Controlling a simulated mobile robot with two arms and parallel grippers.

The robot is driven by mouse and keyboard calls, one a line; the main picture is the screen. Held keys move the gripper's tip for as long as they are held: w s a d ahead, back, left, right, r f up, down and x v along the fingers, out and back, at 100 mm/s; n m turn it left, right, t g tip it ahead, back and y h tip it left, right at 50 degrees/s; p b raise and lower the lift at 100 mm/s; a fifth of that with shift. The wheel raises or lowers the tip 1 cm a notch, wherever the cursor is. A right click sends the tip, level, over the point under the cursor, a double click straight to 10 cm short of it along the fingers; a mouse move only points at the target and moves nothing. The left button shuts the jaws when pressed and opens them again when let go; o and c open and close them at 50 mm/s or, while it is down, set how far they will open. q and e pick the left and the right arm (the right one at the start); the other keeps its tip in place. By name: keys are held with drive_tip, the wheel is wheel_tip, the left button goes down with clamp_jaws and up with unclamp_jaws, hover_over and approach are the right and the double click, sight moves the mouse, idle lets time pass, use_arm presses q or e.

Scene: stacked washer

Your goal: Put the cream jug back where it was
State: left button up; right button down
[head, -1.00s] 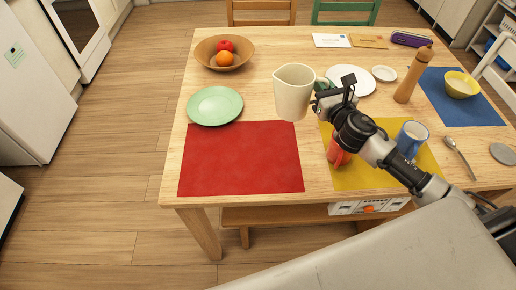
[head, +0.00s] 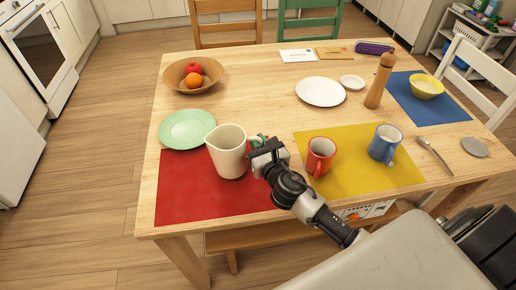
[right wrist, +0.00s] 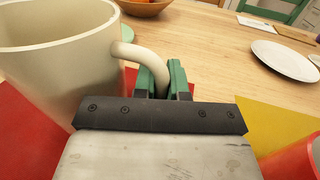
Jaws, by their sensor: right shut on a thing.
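The cream jug (head: 227,158) is upright at the back right part of the red mat (head: 185,195). It also shows large at the left of the right wrist view (right wrist: 60,65). My right gripper (head: 260,142) is shut on the jug's handle, with its green fingers on both sides of the handle in the right wrist view (right wrist: 163,82). I cannot tell whether the jug's base touches the mat or is just above it. My left gripper is not in view.
A green plate (head: 187,129) lies close behind and left of the jug. A red mug (head: 320,155) and a blue mug (head: 384,144) stand on the yellow mat (head: 345,180) to the right. A fruit bowl (head: 172,76) stands farther back. The table's middle is clear.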

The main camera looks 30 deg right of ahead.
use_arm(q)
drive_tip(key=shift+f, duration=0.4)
use_arm(e)
drive_tip(key=shift+f, duration=0.75)
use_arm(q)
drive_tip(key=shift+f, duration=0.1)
use_arm(e)
drive_tip(key=shift+f, duration=0.1)
drive_tip(key=c, duration=1.2)
unclamp_jaws()
drive_tip(key=shift+s, duration=0.2)
drive_tip(key=s+b, duration=0.1)
drive_tip(key=s, duration=0.9)
drive_tip(key=shift+s+b, duration=0.3)
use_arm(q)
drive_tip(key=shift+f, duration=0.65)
use_arm(e)
drive_tip(key=shift+s, duration=0.5)
